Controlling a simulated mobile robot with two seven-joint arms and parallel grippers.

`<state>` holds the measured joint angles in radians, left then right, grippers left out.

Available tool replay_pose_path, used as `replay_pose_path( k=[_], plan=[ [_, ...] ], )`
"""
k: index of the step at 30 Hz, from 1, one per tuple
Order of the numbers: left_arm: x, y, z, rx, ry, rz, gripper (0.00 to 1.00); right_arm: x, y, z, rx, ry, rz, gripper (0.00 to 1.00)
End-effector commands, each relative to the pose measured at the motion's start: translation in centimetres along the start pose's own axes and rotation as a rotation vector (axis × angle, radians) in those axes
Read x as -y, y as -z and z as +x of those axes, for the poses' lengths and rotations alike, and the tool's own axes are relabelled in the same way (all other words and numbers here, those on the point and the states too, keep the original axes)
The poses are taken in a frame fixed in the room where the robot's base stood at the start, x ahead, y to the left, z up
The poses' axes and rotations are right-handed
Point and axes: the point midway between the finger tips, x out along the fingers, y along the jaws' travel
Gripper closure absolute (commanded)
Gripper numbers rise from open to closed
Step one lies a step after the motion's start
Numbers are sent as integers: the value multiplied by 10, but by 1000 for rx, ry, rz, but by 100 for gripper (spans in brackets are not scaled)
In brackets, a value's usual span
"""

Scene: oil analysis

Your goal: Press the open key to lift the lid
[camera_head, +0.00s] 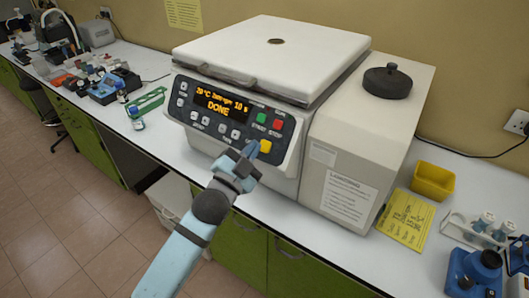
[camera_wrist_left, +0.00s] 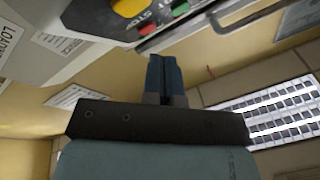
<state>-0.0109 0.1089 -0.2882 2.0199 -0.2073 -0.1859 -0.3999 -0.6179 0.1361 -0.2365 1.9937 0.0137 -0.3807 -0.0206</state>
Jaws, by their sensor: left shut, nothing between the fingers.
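A white centrifuge (camera_head: 333,128) stands on the bench with its flat lid (camera_head: 270,52) down. The yellow key also shows at the top edge of the left wrist view (camera_wrist_left: 129,7). My left gripper (camera_head: 249,151) is shut and empty, its tips close beside the yellow key; contact cannot be told. My right gripper is out of view.
A black knob (camera_head: 388,81) sits on the centrifuge's right housing. To its right are a yellow box (camera_head: 433,181), a yellow note (camera_head: 404,218) and a tube rack (camera_head: 478,232). A green rack (camera_head: 147,101) and small bottles stand left of the centrifuge.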

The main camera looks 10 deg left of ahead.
Motion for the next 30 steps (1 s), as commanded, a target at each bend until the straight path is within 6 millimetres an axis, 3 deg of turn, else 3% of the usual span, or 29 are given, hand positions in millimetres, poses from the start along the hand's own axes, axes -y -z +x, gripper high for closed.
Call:
replay_pose_path(
  k=[9, 30],
  plan=[
    [-14, -14, 19, -1, 0, 1, 100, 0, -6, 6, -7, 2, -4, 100],
    [-15, -14, 20, 0, 0, 1, 100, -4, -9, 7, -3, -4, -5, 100]
  ],
)
